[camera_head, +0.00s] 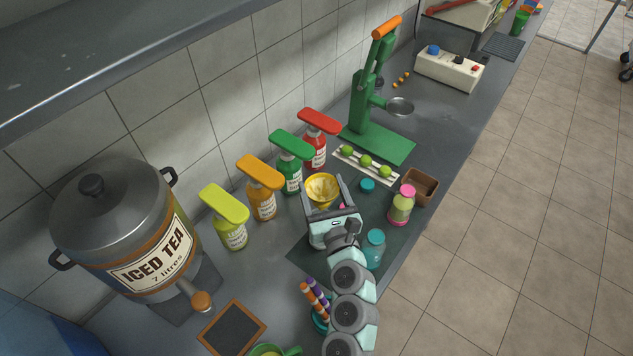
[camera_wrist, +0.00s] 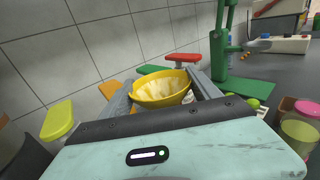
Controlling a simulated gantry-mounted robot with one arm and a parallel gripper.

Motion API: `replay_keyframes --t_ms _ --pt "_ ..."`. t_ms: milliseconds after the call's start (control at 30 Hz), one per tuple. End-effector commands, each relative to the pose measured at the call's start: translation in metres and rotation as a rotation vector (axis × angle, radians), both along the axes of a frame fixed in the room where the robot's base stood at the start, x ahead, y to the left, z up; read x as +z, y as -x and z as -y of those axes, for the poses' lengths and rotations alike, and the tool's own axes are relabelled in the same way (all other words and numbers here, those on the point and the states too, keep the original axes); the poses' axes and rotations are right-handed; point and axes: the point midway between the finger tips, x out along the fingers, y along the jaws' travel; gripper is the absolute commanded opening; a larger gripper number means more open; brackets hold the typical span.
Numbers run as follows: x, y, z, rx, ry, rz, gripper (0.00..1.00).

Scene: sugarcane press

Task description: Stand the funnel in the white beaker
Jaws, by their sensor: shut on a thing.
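The yellow funnel (camera_head: 322,191) is between the two fingers of my gripper (camera_head: 326,187), wide mouth up, with a pale inside. In the wrist view the funnel (camera_wrist: 163,90) sits between the grey fingers of my gripper (camera_wrist: 163,95), which are shut on it. It looks roughly upright. Its lower part and spout are hidden by my gripper body. I cannot make out a white beaker in either view, and I cannot tell whether anything is under the funnel.
Pump bottles with red, green, orange and lime (camera_head: 231,226) tops line the wall side. A green press (camera_head: 375,140) and a tray of limes (camera_head: 366,162) stand beyond. A pink-lidded jar (camera_head: 401,207), brown box (camera_head: 421,187) and teal jar (camera_head: 375,247) are right, near the counter edge.

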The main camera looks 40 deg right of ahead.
Motion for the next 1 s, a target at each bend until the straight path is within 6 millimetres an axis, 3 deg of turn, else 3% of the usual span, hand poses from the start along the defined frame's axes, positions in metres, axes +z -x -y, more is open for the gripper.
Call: replay_keyframes --t_ms 1000 --pt "-0.081 0.0 0.0 0.0 -0.002 0.001 0.26"
